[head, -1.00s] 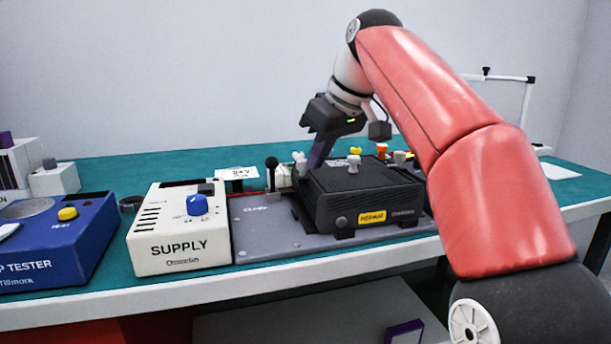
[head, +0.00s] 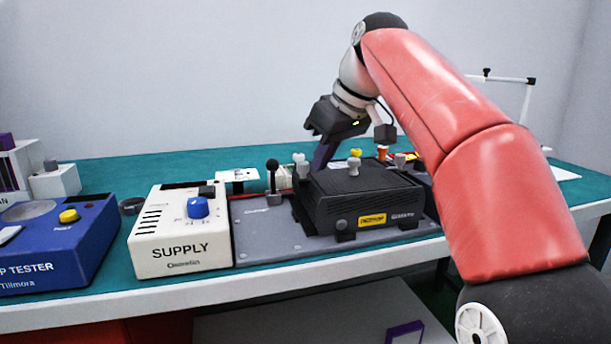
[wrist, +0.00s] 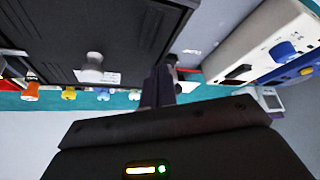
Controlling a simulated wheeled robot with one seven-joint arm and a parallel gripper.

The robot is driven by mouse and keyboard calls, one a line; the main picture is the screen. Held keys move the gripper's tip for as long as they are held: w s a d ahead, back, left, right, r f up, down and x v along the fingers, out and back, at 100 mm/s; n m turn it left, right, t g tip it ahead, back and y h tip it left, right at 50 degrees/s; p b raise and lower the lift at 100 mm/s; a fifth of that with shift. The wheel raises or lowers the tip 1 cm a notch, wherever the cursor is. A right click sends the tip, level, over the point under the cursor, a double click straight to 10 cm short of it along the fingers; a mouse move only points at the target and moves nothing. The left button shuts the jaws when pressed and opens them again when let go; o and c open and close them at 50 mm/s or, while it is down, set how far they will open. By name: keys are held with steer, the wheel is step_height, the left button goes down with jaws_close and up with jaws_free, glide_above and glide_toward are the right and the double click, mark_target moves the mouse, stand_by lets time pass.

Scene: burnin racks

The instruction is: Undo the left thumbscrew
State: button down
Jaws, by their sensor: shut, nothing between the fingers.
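The left thumbscrew (head: 301,165) is a pale grey knob at the back left corner of the black unit (head: 326,211). It stands upright in the head view. My gripper (head: 319,168) is shut and empty, with its dark purple fingers pointing down just right of this knob, by the unit's back left edge. A small gap shows between them in the picture; depth is hard to judge. In the wrist view the closed fingers (wrist: 158,88) are beside the unit's edge. I cannot tell the left thumbscrew there for certain.
A pale knob (head: 353,167) stands on the unit's top and another (head: 399,161) at its right. A black-balled lever (head: 272,170) stands left of the unit on a grey plate (head: 262,237). The white supply box (head: 160,226) is further left. Yellow and orange knobs are behind.

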step_height(320, 180, up, 5)
steer(key=shift+w+r, duration=0.1)
steer(key=shift+w, duration=0.05)
steer(key=shift+r, duration=0.4)
